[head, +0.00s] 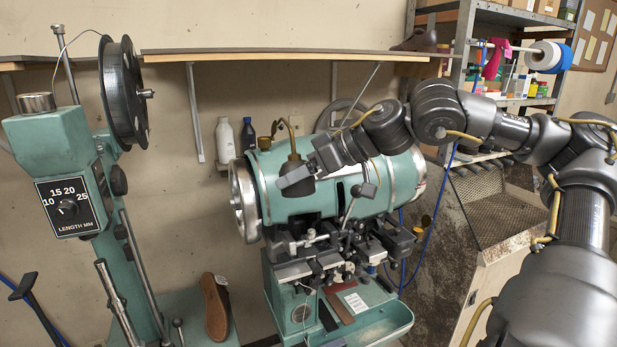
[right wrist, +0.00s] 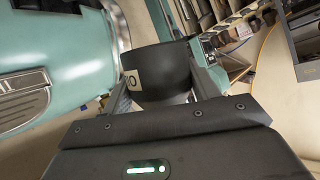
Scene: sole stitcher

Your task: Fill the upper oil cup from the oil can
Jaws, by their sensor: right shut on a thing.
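My right gripper (head: 306,170) is in front of the upper left part of the green cylindrical machine body (head: 270,196). In the right wrist view the can (right wrist: 165,78) is a dark round body with a small pale label, between the two fingers (right wrist: 168,88). The can looks roughly upright in the head view. My left gripper is out of view.
A green column (head: 55,150) with a length dial and a black spool (head: 124,92) stands at the left. A wall shelf (head: 285,56) runs behind. White and dark bottles (head: 225,140) stand behind the machine. A stocked rack (head: 465,40) is at upper right.

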